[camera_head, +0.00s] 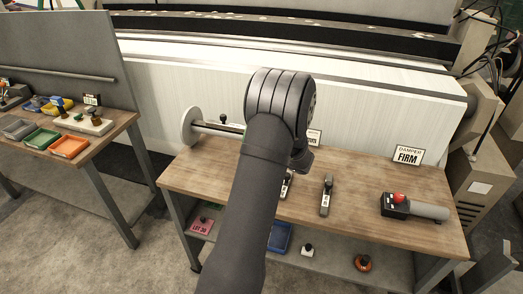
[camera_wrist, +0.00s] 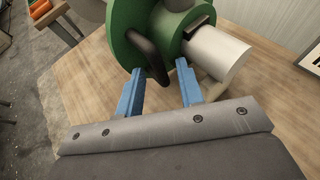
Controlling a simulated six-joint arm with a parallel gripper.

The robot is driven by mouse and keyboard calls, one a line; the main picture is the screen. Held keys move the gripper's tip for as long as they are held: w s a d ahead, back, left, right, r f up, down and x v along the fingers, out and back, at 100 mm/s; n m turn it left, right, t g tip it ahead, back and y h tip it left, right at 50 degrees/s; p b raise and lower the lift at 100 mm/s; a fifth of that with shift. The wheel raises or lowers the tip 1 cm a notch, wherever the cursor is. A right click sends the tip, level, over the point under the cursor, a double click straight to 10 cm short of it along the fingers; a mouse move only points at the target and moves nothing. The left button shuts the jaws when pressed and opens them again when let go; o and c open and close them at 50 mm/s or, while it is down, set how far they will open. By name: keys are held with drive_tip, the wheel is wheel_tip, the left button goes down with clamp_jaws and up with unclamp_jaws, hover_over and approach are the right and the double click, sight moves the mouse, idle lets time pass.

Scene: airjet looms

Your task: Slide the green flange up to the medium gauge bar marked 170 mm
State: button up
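The green flange (camera_wrist: 122,20) fills the top of the wrist view, with a dark lever (camera_wrist: 150,55) on its face and a pale cylinder (camera_wrist: 218,50) projecting to the right. My gripper (camera_wrist: 160,72) is open, its two blue fingers apart; the lever's lower end lies between the fingertips in the picture, and I cannot tell if they touch it. In the head view my arm hides the gripper and most of the flange area. Two gauge bars, one partly behind my arm (camera_head: 288,186) and one to its right (camera_head: 327,196), are on the bench; their marks are unreadable.
A pale disc (camera_head: 190,126) and shaft (camera_head: 218,129) are at the bench's left end. The wooden bench (camera_head: 365,180) is clear between. Another table (camera_head: 105,140) stands left.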

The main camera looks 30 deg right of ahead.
drive_tip(key=shift+c, duration=0.4)
clamp_jaws()
drive_tip(key=w+a, duration=0.6)
drive_tip(key=shift+r, duration=0.1)
drive_tip(key=shift+o, duration=0.4)
unclamp_jaws()
drive_tip(key=shift+a, duration=0.1)
drive_tip(key=shift+r, duration=0.1)
